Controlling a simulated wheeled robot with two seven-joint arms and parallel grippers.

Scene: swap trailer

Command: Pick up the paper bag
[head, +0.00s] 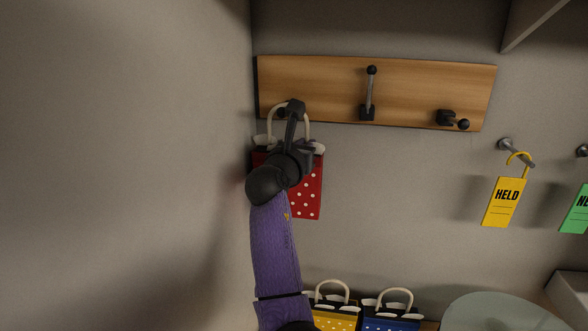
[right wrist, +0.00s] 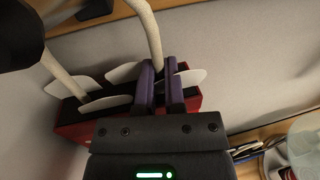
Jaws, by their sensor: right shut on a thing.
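The paper bag (head: 306,194) is red with white dots and pale rope handles. It hangs at the left end of the wooden rack (head: 420,90), with its handles at the left black peg. My right gripper (head: 305,148) is at the top of the bag, and my arm hides the bag's left part in the head view. In the right wrist view, the purple fingers of my gripper (right wrist: 161,75) are shut on one handle at the bag's top edge. The red bag (right wrist: 85,125) shows below them with white paper sticking out. My left gripper is not in view.
The rack has a middle peg (head: 370,95) and a right peg (head: 455,119), both empty. A yellow HELD tag (head: 504,203) and a green tag (head: 577,212) hang to the right. Yellow (head: 335,318) and blue (head: 390,322) dotted bags stand below. A wall is close on the left.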

